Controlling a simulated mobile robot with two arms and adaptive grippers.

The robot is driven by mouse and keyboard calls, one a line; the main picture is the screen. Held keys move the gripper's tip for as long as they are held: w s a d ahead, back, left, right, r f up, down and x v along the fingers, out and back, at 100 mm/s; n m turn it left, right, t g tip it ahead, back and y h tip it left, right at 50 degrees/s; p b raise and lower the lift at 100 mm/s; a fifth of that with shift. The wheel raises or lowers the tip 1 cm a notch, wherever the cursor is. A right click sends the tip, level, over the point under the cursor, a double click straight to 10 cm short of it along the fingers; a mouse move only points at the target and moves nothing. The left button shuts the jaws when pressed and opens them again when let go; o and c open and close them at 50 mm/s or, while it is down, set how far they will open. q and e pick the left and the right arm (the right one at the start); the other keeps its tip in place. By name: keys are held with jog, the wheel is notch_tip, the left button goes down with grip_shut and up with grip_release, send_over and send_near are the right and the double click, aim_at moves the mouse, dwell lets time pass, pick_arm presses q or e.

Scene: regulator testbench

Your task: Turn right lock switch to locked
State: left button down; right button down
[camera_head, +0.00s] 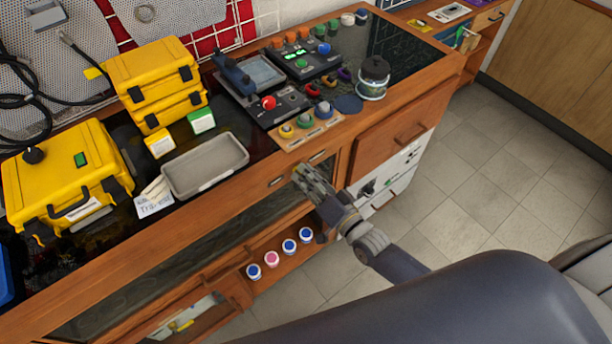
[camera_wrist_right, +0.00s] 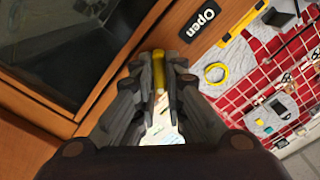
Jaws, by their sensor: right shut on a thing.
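In the right wrist view, a yellow switch (camera_wrist_right: 158,60) shows as a narrow strip between the fingertips of my right gripper (camera_wrist_right: 162,72). The fingers are shut on it, and they hide most of it, so its exact angle cannot be read. A black label reading "Open" (camera_wrist_right: 199,20) is on the wood close by. In the head view my right gripper (camera_head: 301,172) is at the wooden front edge of the bench, over the glass-fronted cabinet. The switch is mostly covered by the fingers there. My left gripper is out of view.
The bench top (camera_head: 392,82) holds a control panel (camera_head: 302,60), several coloured knobs, a grey tray (camera_head: 205,164) and yellow cases (camera_head: 62,182). Below the edge, several small jars (camera_head: 271,258) stand on a shelf. Open tiled floor (camera_head: 478,190) lies to the right.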

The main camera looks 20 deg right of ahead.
dwell(0.3)
jog(key=c, duration=1.7)
grip_release()
jog(key=shift+o, duration=0.2)
jog(key=shift+s, duration=0.1)
jog(key=v, duration=1.2)
